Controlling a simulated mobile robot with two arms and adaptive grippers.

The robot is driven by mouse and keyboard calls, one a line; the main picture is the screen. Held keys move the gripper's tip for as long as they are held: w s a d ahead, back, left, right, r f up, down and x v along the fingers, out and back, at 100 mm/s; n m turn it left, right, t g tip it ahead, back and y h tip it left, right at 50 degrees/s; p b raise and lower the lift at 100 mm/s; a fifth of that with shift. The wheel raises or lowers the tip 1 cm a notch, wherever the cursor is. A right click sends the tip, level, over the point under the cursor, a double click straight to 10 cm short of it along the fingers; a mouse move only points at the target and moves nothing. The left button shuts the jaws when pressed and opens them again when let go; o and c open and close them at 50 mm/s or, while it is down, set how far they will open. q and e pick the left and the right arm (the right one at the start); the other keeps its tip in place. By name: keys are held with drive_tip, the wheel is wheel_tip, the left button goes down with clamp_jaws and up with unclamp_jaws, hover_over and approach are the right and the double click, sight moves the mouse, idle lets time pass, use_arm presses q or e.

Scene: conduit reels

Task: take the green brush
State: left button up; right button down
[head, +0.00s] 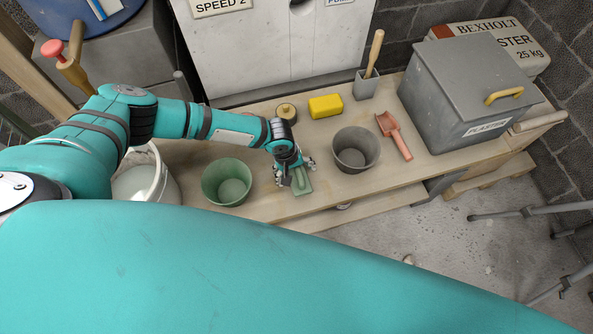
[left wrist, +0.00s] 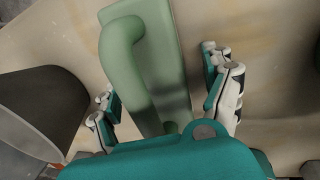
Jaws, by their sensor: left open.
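The green brush (head: 303,185) lies on the wooden bench near its front edge, between a green bucket and a grey bucket. In the left wrist view it is a flat green body with a raised, looped handle (left wrist: 118,65). My left gripper (head: 294,174) is right over it, pointing down. Its two fingers (left wrist: 160,78) are apart, one on each side of the brush, with the handle between them. I see a gap on the right side; whether the left finger touches is unclear. The palm hides the handle's near end. My right gripper is not in view.
The green bucket (head: 227,183) stands to the left, the grey bucket (head: 355,150) to the right, also close in the left wrist view (left wrist: 42,105).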

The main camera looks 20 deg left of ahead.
use_arm(q)
drive_tip(key=c, duration=1.4)
drive_tip(key=shift+o, duration=0.2)
wheel_tip(320, 180, up, 10)
drive_tip(key=shift+r+p, duration=0.1)
drive_tip(key=shift+p, duration=0.25)
